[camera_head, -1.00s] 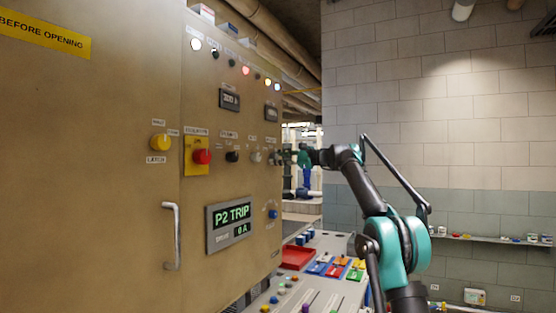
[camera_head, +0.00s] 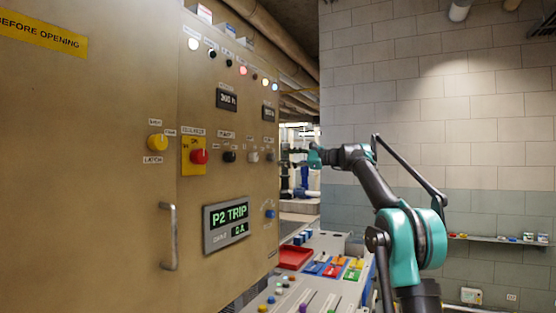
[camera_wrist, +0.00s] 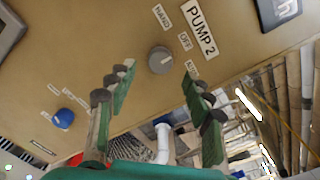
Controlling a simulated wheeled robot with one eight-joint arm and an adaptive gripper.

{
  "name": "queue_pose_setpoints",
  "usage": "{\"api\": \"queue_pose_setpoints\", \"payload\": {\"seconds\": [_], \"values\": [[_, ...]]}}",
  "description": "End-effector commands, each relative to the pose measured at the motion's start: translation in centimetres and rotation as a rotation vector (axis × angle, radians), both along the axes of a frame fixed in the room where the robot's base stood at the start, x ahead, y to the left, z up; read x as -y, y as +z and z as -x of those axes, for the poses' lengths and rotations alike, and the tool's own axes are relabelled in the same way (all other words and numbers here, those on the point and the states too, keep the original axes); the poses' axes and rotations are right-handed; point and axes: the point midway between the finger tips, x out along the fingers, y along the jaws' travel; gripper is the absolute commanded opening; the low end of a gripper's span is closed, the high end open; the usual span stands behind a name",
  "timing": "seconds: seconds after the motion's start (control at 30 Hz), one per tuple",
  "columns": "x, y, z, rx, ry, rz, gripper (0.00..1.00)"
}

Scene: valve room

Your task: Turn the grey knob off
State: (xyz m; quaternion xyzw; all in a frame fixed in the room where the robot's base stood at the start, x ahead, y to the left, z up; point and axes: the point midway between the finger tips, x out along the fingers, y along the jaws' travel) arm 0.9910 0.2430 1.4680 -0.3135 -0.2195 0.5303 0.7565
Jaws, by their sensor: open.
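The grey knob (camera_head: 253,157) is on the tan panel's right part. In the wrist view the round grey knob (camera_wrist: 160,60) has a pale mark on its face and sits below labels HAND, OFF, AUTO and PUMP 2. I cannot tell surely which label the mark points to. My gripper (camera_wrist: 157,78) is open and empty, its green-padded fingers either side of the knob in that view. The knob lies beyond the fingertips. In the head view my gripper (camera_head: 287,156) is right of the knob, apart from it.
The panel also bears a red button (camera_head: 199,157), a black knob (camera_head: 230,157), a yellow knob (camera_head: 157,142), a blue knob (camera_head: 270,214) and a P2 TRIP display (camera_head: 227,225). A console (camera_head: 322,245) with coloured controls stands below my arm. A handle (camera_head: 170,237) juts from the panel.

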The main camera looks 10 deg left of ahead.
Motion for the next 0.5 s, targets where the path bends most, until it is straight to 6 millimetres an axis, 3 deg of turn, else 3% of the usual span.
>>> {"api": "queue_pose_setpoints", "payload": {"seconds": [0.2,0.5], "values": [[4.2,0.0,1.4,0.0,-0.003,0.0,0.51],[6.5,0.0,2.4,0.0,0.0,0.0,0.51]]}}
